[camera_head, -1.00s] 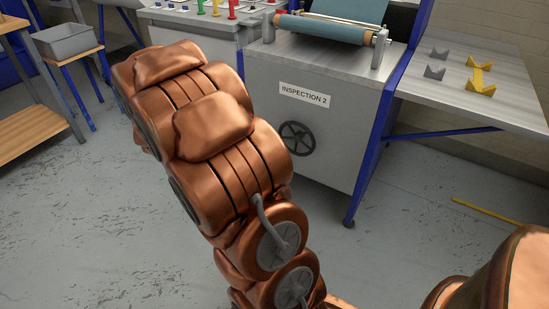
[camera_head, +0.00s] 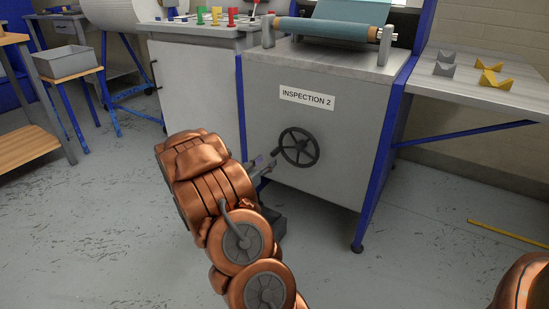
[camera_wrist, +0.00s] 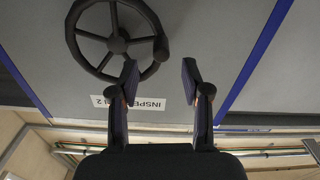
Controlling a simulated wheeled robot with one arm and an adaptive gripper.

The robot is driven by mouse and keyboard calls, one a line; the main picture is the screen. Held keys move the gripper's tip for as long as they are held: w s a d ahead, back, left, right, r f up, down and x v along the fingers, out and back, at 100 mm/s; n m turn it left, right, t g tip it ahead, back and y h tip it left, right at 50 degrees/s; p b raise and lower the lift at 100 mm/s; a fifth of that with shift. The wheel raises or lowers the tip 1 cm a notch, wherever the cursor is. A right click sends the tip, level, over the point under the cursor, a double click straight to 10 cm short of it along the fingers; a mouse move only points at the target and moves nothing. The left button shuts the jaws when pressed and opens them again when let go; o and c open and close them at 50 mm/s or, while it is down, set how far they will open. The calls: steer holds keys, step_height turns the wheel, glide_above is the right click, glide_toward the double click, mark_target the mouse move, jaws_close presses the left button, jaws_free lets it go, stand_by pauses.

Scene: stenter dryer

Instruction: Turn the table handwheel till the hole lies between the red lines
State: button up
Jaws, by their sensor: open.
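The dark, spoked handwheel (camera_head: 299,147) is on the grey front panel of the table marked INSPECTION 2 (camera_head: 306,98). Its crank knob (camera_head: 275,153) is at the left of the rim. My gripper (camera_head: 262,163) is just left of the wheel, near the knob. In the wrist view, the handwheel (camera_wrist: 117,41) is at the upper left and its knob (camera_wrist: 161,48) is just beyond the gap between the fingertips of my gripper (camera_wrist: 160,80). The fingers are apart with nothing between them. I cannot make out the hole or the red lines.
A blue table leg (camera_head: 384,150) stands right of the panel. A side shelf (camera_head: 470,85) holds grey and yellow V-shaped blocks. A grey bin (camera_head: 69,60) sits on a stool at left. A yellow bar (camera_head: 508,233) lies on the floor at right.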

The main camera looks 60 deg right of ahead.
mark_target(272, 155)
steer(key=shift+w+d+b, duration=0.15)
steer(key=shift+d+b, duration=0.45)
steer(key=shift+d, duration=1.1)
steer(key=shift+w+d+b, duration=0.1)
steer(key=shift+d+b, duration=0.5)
steer(key=shift+d, duration=1.1)
jaws_close()
